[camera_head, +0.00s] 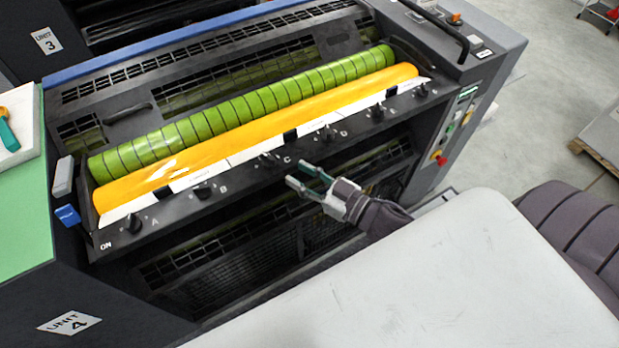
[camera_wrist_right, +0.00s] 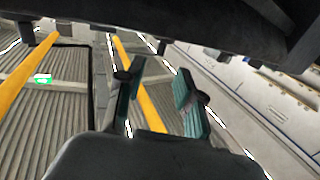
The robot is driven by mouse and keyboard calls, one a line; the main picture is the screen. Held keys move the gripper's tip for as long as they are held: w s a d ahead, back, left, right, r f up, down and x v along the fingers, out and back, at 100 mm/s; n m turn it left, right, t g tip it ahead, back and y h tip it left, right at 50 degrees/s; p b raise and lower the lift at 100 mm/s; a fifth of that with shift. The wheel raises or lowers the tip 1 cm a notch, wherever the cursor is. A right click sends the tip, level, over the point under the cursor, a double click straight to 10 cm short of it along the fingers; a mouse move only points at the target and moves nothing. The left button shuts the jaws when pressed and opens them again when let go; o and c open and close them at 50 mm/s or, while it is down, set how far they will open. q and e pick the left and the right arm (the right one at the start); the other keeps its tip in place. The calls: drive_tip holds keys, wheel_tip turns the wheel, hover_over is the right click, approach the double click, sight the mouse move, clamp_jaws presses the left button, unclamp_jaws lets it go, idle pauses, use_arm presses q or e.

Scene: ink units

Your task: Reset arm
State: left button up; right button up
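My right gripper (camera_head: 298,174) reaches in from the right in front of the printing unit's dark front panel (camera_head: 230,190). Its two green fingers are apart with nothing between them. In the right wrist view the open fingers (camera_wrist_right: 158,95) also show a clear gap. In the head view the fingertips appear just below and right of the knob by letter C (camera_head: 269,157); whether they touch the panel I cannot tell. My left gripper is not in view.
A yellow roller (camera_head: 260,130) and a green ribbed roller (camera_head: 250,104) lie along the unit. Several black knobs line the panel. A control strip with a red button (camera_head: 441,160) is at the right. A green-topped surface (camera_head: 22,210) is at the left. Open floor (camera_head: 560,80) shows at the upper right.

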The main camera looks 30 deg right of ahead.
drive_tip(key=shift+v, duration=1)
